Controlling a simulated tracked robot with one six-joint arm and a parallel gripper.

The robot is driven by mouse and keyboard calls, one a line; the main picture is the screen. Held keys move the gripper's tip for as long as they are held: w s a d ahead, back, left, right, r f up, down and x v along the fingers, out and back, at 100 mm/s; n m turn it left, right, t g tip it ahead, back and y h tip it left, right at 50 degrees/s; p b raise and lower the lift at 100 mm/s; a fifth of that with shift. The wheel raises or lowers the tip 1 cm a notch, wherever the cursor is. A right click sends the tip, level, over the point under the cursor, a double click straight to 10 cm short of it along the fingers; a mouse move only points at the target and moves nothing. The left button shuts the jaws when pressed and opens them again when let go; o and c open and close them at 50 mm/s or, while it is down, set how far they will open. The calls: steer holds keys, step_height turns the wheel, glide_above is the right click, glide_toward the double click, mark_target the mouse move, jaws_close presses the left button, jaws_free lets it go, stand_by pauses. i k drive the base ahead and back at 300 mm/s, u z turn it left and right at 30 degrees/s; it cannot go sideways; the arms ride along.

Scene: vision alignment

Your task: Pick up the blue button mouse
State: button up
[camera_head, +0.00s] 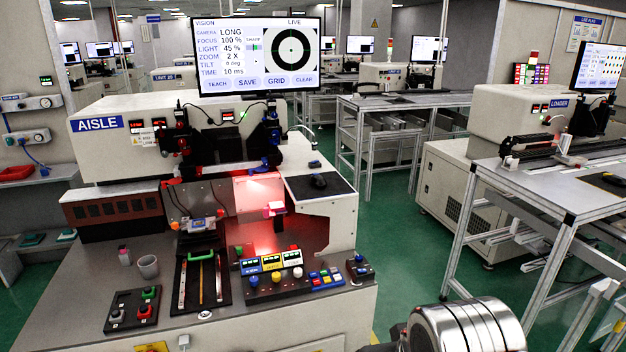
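A dark mouse (318,181) lies on a black mouse pad (338,190) at the right end of the machine's worktop. A small dark item with some blue on it (314,164) sits just behind the pad. Both are too small for me to tell which one has a blue button. A silver banded cylinder (466,328) at the bottom right is part of my own arm. It is well apart from the mouse pad, lower and to the right. My gripper's fingers do not show.
A large monitor (254,55) stands above the machine. In front are a button panel (280,285), a small control box (360,269), a black tool tray (202,283) and a grey cup (148,266). A metal-framed table (540,190) stands at right. Green floor (415,240) lies between.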

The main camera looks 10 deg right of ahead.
mark_target(318, 181)
steer(key=i, duration=1.5)
steer(key=z, duration=0.05)
